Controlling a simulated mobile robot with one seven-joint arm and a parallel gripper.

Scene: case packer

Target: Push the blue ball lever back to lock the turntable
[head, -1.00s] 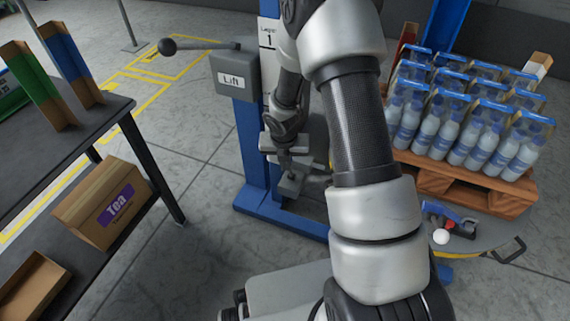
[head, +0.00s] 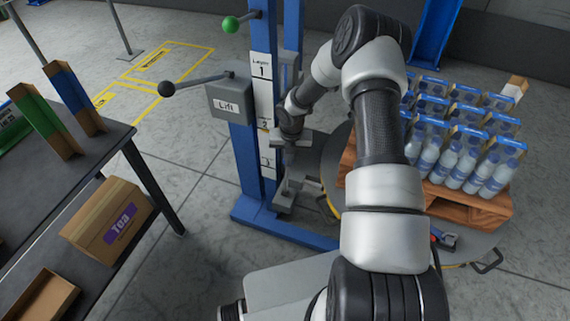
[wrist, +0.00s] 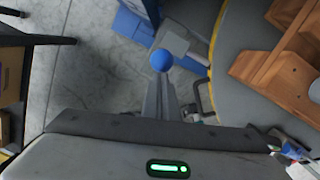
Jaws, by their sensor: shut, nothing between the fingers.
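In the wrist view the blue ball (wrist: 162,60) of the lever shows just beyond the tips of my gripper (wrist: 162,82). My gripper is shut and empty. I cannot tell whether its fingertips touch the ball. The lever's arm is mostly hidden behind the fingers. The grey round turntable (wrist: 235,100), with a yellow edge stripe, lies to the right of the ball. The head view also shows the turntable (head: 482,246) at right. There my gripper is low in front of the blue lift column, and the blue ball is not visible.
A wooden pallet (head: 470,203) with shrink-wrapped bottles (head: 462,150) stands on the turntable. The lift column (head: 245,165) carries a grey Lift box with a black ball lever (head: 167,89); a green ball lever (head: 231,24) is above. A dark table with boxes stands left. Floor between is clear.

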